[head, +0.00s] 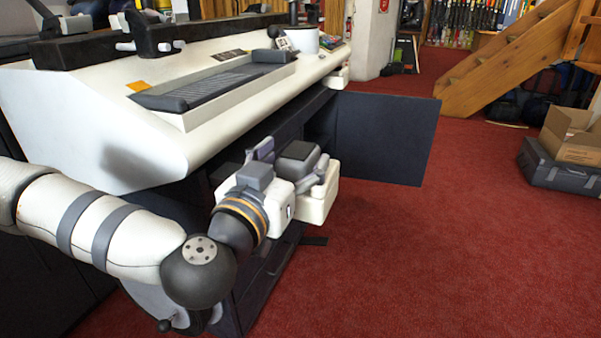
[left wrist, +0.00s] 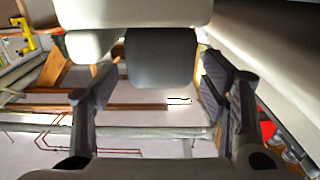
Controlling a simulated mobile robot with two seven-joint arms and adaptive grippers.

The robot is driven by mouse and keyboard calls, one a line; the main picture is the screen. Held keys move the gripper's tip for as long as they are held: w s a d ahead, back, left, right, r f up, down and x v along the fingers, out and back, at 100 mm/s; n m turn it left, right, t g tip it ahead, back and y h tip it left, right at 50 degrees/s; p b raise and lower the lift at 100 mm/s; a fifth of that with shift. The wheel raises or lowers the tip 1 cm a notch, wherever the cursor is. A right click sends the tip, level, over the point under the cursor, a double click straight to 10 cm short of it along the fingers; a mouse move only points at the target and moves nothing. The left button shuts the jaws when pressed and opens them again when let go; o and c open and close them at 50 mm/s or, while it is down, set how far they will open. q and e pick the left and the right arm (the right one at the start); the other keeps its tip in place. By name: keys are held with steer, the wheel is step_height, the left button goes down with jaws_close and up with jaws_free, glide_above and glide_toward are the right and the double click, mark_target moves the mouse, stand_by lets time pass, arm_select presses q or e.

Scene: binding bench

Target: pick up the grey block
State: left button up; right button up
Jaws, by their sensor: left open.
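The grey block (head: 298,150) is dark, with squared sides. It shows between the fingers of my left gripper (head: 292,158) in the head view. In the left wrist view the block (left wrist: 160,57) sits between the two spread fingers, against a pale cream body (left wrist: 150,12). My left gripper is open, with gaps visible beside the block; the right-hand finger in that view looks closer to it. I cannot tell whether either finger touches it. The cream body (head: 318,206) also shows just beyond the gripper in the head view, partly hidden by it. My right gripper is not in view.
The white bench (head: 70,125) with a grey inset tray (head: 215,85) runs along the left, its edge close to my arm. A dark cabinet door (head: 385,135) stands open beyond the gripper. A cardboard box (head: 575,140) lies farther off.

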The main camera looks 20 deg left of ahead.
mark_target(308, 143)
arm_select(q)
steer(key=w, duration=0.2)
steer(key=shift+w+f, duration=0.25)
steer(key=shift+w, duration=0.15)
steer(key=shift+w+r, duration=0.1)
steer(key=c, duration=1.4)
steer(key=shift+o, duration=0.2)
steer(key=shift+r, duration=0.1)
